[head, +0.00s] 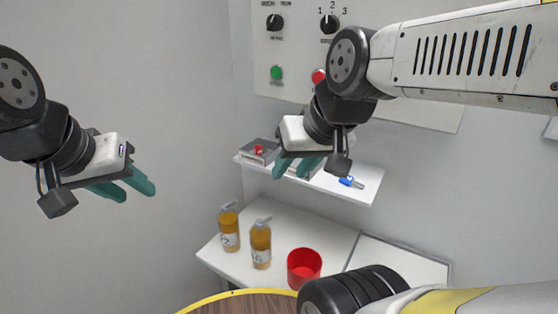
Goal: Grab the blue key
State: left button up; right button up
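The blue key (351,182) lies on a small white wall shelf (366,194), towards its right end. It has a blue head and a paler, greyish part. My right gripper (296,168) hangs in front of the shelf, to the left of the key in the picture. Its two teal fingers are apart, with nothing seen between them. The distance from its fingers to the shelf is hard to tell. My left gripper (125,191) is far to the left, in front of the bare wall. Its teal fingers are apart and empty.
A grey box with a red button (259,150) sits on the shelf's left end. Another item is partly hidden behind my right gripper. Below are two amber bottles (229,229) (261,244) and a red cup (304,267). A control panel (297,47) hangs above.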

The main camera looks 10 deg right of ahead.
aim_at(349, 181)
jog(key=z, duration=1.25)
jog(key=k+j+z, duration=0.25)
jog(key=j, duration=0.1)
